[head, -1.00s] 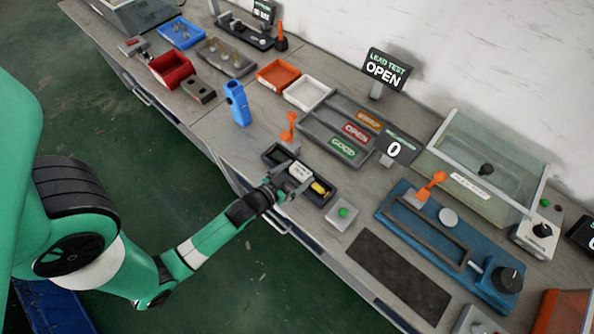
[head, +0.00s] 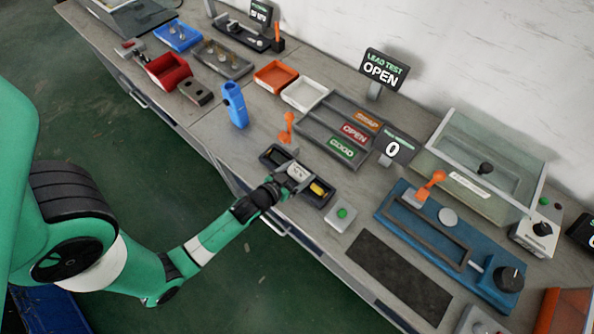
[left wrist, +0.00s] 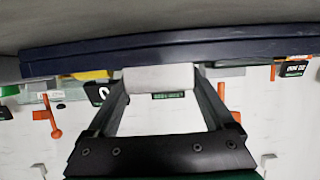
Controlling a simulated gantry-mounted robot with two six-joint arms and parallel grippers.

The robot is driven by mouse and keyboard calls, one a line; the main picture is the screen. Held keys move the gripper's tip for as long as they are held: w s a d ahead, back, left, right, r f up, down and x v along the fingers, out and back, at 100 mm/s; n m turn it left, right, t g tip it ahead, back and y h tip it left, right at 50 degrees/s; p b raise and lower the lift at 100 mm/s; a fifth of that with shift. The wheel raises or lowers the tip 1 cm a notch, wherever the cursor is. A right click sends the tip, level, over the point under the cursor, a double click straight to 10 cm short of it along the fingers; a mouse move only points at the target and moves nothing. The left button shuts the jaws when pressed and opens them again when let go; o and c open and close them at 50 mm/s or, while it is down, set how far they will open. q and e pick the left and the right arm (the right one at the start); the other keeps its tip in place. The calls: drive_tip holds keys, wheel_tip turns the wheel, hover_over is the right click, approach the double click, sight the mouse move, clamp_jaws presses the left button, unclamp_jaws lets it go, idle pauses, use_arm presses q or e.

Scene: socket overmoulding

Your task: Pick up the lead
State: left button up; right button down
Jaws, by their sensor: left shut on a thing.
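My left gripper (head: 290,181) is over the near side of a small dark tray-like fixture (head: 270,157) at the bench's front edge. In the left wrist view its two fingers (left wrist: 160,88) are shut on a pale grey, cylinder-like piece, the lead (left wrist: 158,78). The lead shows in the head view only as a small whitish patch, partly hidden by the fingers. A yellow part (head: 319,188) shows at the fixture's right end. I cannot tell whether the lead still touches the fixture. My right gripper is not in view.
An orange lever (head: 287,127) stands behind the fixture and a green-button box (head: 342,214) is to its right. The lead test sign (head: 384,70) reads OPEN. A sorting tray (head: 313,127) lies behind. A blue clamp fixture (head: 391,208) and a dark mat (head: 399,277) are at right.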

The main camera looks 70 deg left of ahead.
sight(299, 171)
use_arm(q)
drive_tip(key=shift+r, duration=0.55)
wheel_tip(299, 171, up, 3)
drive_tip(key=shift+f+p, duration=0.1)
drive_tip(key=shift+p, duration=0.9)
drive_tip(key=s+r+p, duration=0.1)
drive_tip(key=s+r, duration=0.8)
drive_tip(key=s, duration=0.5)
drive_tip(key=shift+d, duration=0.25)
